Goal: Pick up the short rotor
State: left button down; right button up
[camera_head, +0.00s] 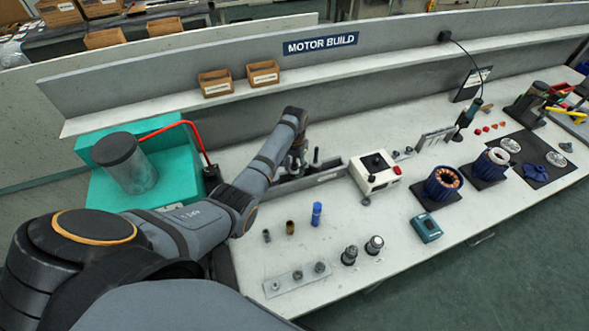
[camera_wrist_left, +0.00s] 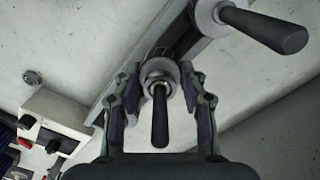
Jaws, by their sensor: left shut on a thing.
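My left gripper (camera_head: 297,158) reaches down over the grey rack (camera_head: 327,176) in the middle of the bench. In the left wrist view my left gripper (camera_wrist_left: 160,75) has its fingers on both sides of a rotor with a dark shaft (camera_wrist_left: 160,118), which I take as the short rotor, and is shut on it. The rotor seems to be still at the rack; I cannot tell whether it is lifted clear. A second rotor (camera_wrist_left: 262,29) stands beside it in the rack, its dark shaft also showing in the head view (camera_head: 316,156). My right gripper is not in view.
A white control box (camera_head: 375,174) with a red button stands just right of the rack. Small parts and a blue bottle (camera_head: 317,213) stand in front. Motor stators (camera_head: 443,183) are further right.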

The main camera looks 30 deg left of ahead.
pick_arm(q)
jog(key=shift+w+r, duration=0.1)
jog(key=shift+r, duration=0.4)
jog(key=d+r+b, duration=0.3)
jog(key=d+r, duration=0.8)
jog(key=d, duration=0.3)
jog(key=shift+w+r, duration=0.3)
jog(key=shift+r, duration=0.05)
